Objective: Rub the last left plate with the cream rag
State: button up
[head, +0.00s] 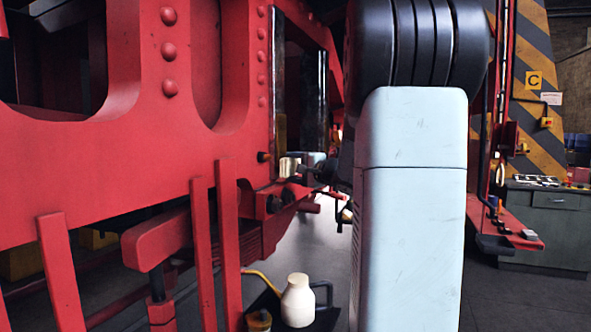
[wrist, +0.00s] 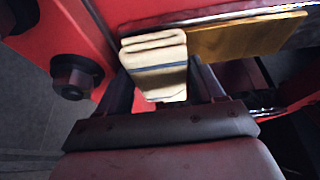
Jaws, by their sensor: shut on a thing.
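The cream rag (wrist: 154,62) is a folded pad with a dark stripe. My gripper (wrist: 163,82) is shut on it in the wrist view, a finger at each side. The rag's far end is beside a golden-brown plate (wrist: 245,38) along the red frame; I cannot tell if they touch. In the head view, the rag (head: 289,167) shows small, low by the frame's opening. Dark shiny upright plates (head: 278,85) line that opening; I cannot tell which is the last left plate. My arm hides much of the right side of the opening.
The red riveted frame (head: 150,110) fills the left. A dark bolt (wrist: 76,76) sticks out left of the rag. A cream oil can (head: 298,301) stands low in the middle. A grey cabinet (head: 545,228) is at the right, with open floor before it.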

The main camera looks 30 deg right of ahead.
aim_at(283, 129)
jog(key=shift+w+a, duration=0.35)
jog(key=shift+w, duration=0.1)
dwell(0.3)
jog(key=shift+s+r, duration=0.1)
jog(key=shift+r, duration=7.75)
jog(key=shift+f, duration=0.1)
jog(key=shift+f, duration=2)
jog(key=shift+a+f, duration=0.15)
jog(key=shift+f, duration=5.6)
